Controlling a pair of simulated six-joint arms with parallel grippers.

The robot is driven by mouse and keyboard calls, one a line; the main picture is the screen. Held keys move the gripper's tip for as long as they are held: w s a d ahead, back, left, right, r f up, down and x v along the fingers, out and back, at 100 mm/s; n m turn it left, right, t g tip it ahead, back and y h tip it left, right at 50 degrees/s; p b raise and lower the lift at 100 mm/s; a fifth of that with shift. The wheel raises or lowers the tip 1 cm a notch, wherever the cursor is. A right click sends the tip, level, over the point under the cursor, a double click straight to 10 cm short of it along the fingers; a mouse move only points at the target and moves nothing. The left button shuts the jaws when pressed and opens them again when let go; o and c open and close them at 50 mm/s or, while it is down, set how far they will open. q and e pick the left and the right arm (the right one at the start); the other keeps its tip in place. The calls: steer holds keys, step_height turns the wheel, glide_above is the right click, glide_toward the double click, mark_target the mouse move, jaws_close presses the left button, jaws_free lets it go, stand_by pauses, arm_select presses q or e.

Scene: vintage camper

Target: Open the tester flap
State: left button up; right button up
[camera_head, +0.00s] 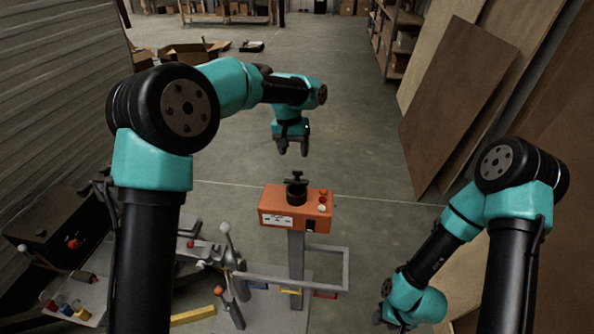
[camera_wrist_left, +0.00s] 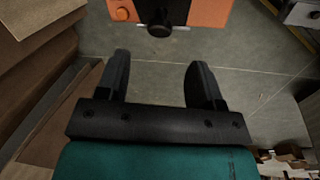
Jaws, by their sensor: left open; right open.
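The tester is an orange box (camera_head: 272,216) on a grey post, with a black knob-like piece (camera_head: 296,190) on top, small red and white buttons and a pale label. I cannot tell which part is the flap. My left gripper (camera_head: 292,152) hangs open and empty behind and above the box, touching nothing. In the left wrist view its two black fingers (camera_wrist_left: 157,62) are spread over bare floor, and the orange box (camera_wrist_left: 210,12) is cut off at the top edge. My right gripper (camera_head: 381,303) is open low at the right, apart from the tester.
A grey metal frame (camera_head: 345,268) with levers surrounds the tester's post. A tray with coloured parts (camera_head: 72,308) lies at lower left. Wooden panels (camera_head: 460,100) lean at the right.

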mark_target(297, 177)
arm_select(q)
steer(key=f, duration=0.5)
steer(key=d+f, duration=0.1)
steer(key=f, duration=0.2)
steer(key=shift+s+f, duration=0.1)
steer(key=shift+c, duration=0.2)
jaws_close()
